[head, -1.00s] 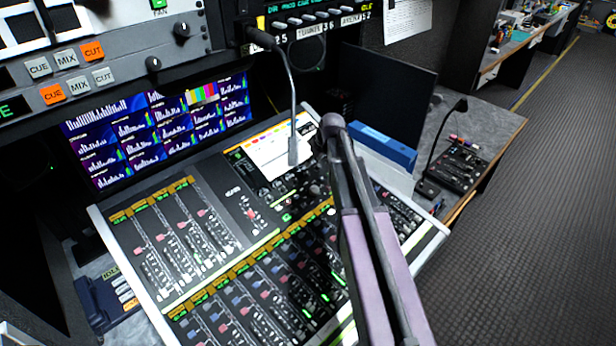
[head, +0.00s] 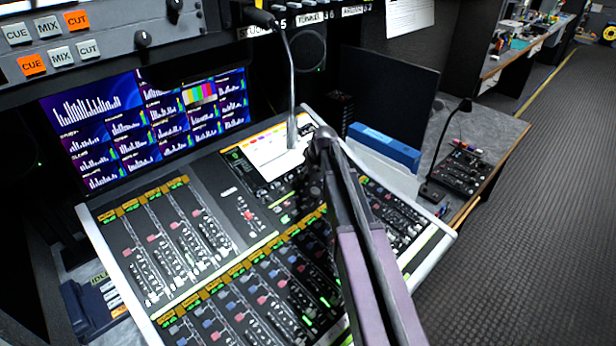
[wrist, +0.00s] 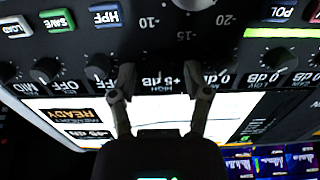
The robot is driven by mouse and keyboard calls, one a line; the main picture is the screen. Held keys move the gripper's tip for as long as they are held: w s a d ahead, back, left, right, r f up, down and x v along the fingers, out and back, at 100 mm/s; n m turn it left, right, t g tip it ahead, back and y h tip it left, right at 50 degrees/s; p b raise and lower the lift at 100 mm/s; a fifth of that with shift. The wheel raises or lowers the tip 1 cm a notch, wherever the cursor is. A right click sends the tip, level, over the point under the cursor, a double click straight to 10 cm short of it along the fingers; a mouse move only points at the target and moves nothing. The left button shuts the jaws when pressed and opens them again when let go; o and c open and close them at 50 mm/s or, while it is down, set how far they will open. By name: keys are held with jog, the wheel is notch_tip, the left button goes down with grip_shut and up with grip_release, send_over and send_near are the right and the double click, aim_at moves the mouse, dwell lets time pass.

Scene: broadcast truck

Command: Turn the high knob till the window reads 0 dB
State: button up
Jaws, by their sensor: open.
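The mixing console (head: 232,192) fills the middle of the head view, where my arm covers part of its knob section. My gripper (head: 322,140) is over the knobs just right of the console's white screen. In the wrist view the lettering is upside down. My gripper (wrist: 164,84) is open there, its two fingertips either side of the window reading +5 dB (wrist: 180,82), with HIGH lettered beside it. The high knob is dark and hard to make out between the fingers; I cannot tell whether they touch it. Neighbouring windows read OFF (wrist: 70,86) and 0 dB (wrist: 264,78).
LOAD, SAVE (wrist: 58,21) and HPF (wrist: 104,16) buttons lie near the knob row. A gooseneck microphone (head: 291,90) rises beside my gripper. A blue box (head: 385,147) and a dark monitor (head: 395,105) stand behind. Open floor (head: 540,230) lies right.

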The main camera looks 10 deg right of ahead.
jog(key=shift+f, duration=0.1)
dwell(0.3)
grip_shut()
jog(key=shift+n, duration=0.3)
jog(key=shift+n, duration=2.6)
grip_release()
